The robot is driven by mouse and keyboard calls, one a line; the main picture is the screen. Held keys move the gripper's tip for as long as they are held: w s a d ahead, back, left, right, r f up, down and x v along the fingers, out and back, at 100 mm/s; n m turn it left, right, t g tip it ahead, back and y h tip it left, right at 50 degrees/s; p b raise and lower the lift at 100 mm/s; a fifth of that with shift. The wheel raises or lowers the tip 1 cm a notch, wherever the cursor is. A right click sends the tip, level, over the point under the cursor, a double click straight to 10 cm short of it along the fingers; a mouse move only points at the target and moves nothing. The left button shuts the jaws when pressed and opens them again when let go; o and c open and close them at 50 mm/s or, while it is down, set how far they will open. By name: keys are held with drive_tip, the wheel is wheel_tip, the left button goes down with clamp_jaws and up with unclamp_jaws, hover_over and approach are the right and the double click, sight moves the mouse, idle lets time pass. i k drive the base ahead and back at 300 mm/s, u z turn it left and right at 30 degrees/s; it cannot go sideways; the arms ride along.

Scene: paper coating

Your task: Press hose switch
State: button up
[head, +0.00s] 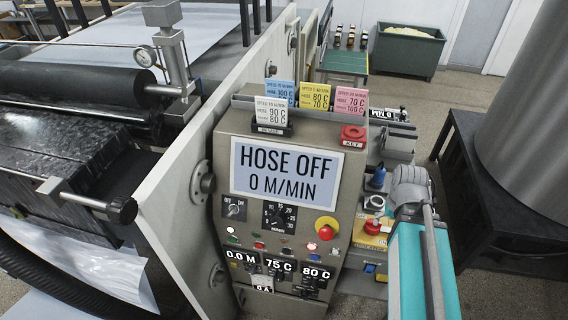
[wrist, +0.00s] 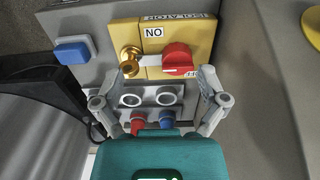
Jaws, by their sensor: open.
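The grey control panel (head: 222,165) stands in the middle of the head view, with a display (head: 286,172) reading "HOSE OFF 0 M/MIN". It carries a rotary ON/OFF switch (head: 234,207), a dial (head: 279,216), a red mushroom button (head: 326,231) on yellow and several small buttons. I cannot tell which control is the hose switch. My gripper (head: 410,188) is right of the panel, apart from it. In the wrist view my gripper (wrist: 163,90) is open and empty. Beyond its fingers is a yellow isolator box (wrist: 127,33) with a red knob (wrist: 177,60) and brass fitting (wrist: 130,60).
A blue switch (wrist: 75,50) sits left of the isolator box, with red (wrist: 138,122) and blue (wrist: 166,118) connectors below. A large grey cylinder (head: 525,110) on a black stand (head: 480,180) is at the right. Coating rollers (head: 65,80) fill the left. Coloured cards stand above the panel.

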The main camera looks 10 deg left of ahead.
sight(369, 269)
drive_tip(key=k, duration=1.45)
drive_tip(key=z, duration=0.05)
